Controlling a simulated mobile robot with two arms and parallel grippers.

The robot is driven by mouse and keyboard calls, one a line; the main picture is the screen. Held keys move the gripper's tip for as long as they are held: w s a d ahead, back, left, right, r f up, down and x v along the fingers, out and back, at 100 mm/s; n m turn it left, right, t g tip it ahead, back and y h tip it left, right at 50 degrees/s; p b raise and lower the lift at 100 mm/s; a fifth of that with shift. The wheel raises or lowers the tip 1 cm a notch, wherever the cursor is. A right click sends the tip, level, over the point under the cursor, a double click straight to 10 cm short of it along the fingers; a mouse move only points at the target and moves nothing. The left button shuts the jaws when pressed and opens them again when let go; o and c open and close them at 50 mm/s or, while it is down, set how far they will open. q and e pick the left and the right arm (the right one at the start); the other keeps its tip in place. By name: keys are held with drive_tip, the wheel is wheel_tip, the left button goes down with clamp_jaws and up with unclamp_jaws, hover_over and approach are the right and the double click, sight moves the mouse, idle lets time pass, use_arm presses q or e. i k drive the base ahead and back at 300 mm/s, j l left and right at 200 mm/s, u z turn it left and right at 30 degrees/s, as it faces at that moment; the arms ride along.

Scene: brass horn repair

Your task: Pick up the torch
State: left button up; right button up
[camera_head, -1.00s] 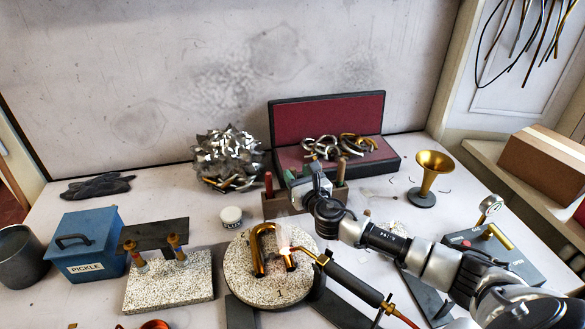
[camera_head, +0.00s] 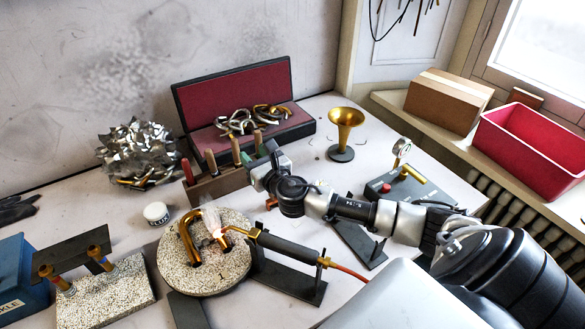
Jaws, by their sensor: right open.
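The torch (camera_head: 285,246) has a dark handle, a brass neck and an orange-red hose. It rests on a dark stand, its nozzle pointing left at the bent brass tube on the round speckled soldering block (camera_head: 222,271). A pale orange glow shows at its tip. My right gripper (camera_head: 264,160) is open, at the right end of the wooden tool rack, behind and above the torch and apart from it. Its fingers are small and partly blend with the tool handles there. My left gripper is out of view.
The wooden rack (camera_head: 218,187) holds upright handled tools. A red-lined case (camera_head: 236,89) with metal parts and a brass bell (camera_head: 345,127) stand behind. A grey gauge box (camera_head: 411,187) is at right. A white FLUX jar (camera_head: 156,213) stands left of the rack.

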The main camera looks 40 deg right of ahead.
sight(310, 257)
drive_tip(key=z, duration=1)
